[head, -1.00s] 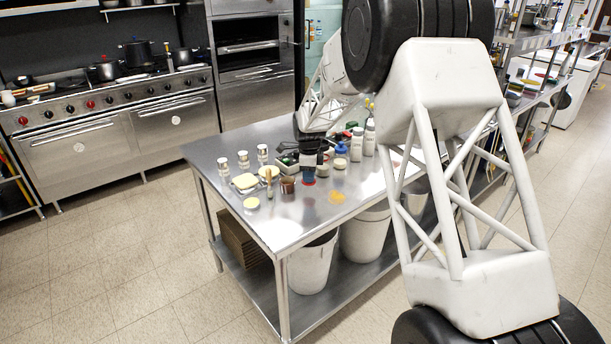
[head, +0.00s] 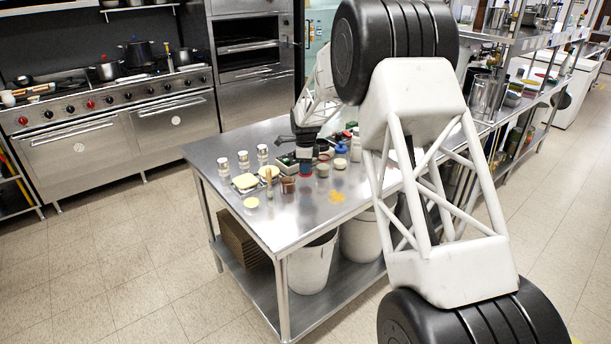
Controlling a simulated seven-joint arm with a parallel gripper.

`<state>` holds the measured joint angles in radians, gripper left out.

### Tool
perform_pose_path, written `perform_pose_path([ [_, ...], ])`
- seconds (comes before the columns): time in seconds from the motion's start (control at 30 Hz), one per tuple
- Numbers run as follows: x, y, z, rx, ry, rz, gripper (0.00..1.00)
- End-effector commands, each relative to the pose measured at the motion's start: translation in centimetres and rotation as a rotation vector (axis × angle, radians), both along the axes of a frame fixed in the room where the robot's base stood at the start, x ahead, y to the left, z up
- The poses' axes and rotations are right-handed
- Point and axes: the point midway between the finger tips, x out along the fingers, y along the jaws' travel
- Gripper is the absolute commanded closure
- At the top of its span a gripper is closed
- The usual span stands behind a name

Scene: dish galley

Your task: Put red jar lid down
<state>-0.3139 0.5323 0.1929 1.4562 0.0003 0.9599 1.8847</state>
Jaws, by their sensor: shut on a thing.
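My gripper (head: 306,168) points down over the steel table (head: 292,221), among the small items. It is shut on the red jar lid (head: 305,175), which shows as a small red patch under the fingertips. The lid is at or just above the table top; I cannot tell whether it touches. The fingers hide most of it.
A brown cup (head: 288,185) and a wooden-handled brush (head: 269,182) stand to the left of my gripper. A small jar (head: 323,170) is close on its right. An orange patch (head: 337,197) lies in front. The table's front part is mostly clear.

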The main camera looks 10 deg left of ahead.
Motion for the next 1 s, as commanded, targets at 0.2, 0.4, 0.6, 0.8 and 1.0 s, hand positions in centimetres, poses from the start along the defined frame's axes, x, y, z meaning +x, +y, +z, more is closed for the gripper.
perform_pose_path([
  [0.2, 0.0, 0.0, -1.6, 0.000, 0.002, 0.000, 1.00],
  [0.4, 0.0, 0.0, -3.3, 0.000, 0.001, 0.000, 1.00],
  [0.6, 0.0, 0.0, -3.5, 0.000, 0.000, 0.000, 1.00],
  [0.8, 0.0, 0.0, -3.6, 0.000, 0.000, 0.000, 1.00],
  [1.0, 0.0, 0.0, -3.8, 0.000, 0.000, 0.000, 0.62],
])
